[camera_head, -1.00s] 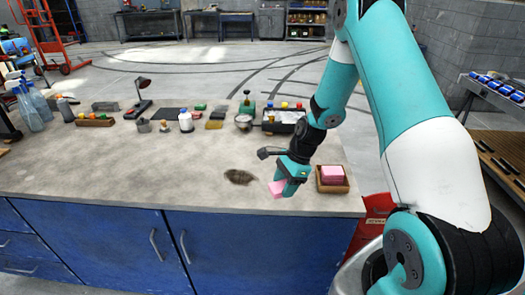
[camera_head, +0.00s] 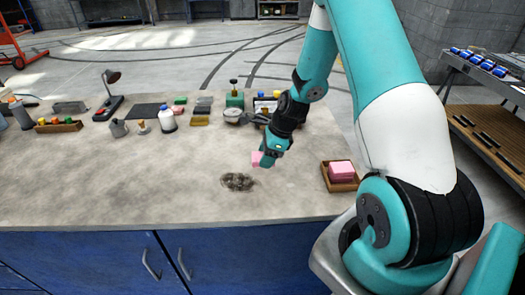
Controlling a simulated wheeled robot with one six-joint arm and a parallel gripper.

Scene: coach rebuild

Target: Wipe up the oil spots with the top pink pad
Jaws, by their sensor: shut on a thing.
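A dark oil patch (camera_head: 238,182) lies on the grey worktop, made up of mottled spots. My gripper (camera_head: 266,156) is shut on a pink pad (camera_head: 257,159), just behind and to the right of the patch. The pad's lower edge is close to the worktop; I cannot tell whether it touches. Another pink pad (camera_head: 341,171) sits in a small wooden tray (camera_head: 343,186) at the right end of the worktop. Part of the held pad is hidden by the gripper.
The front left worktop is clear.

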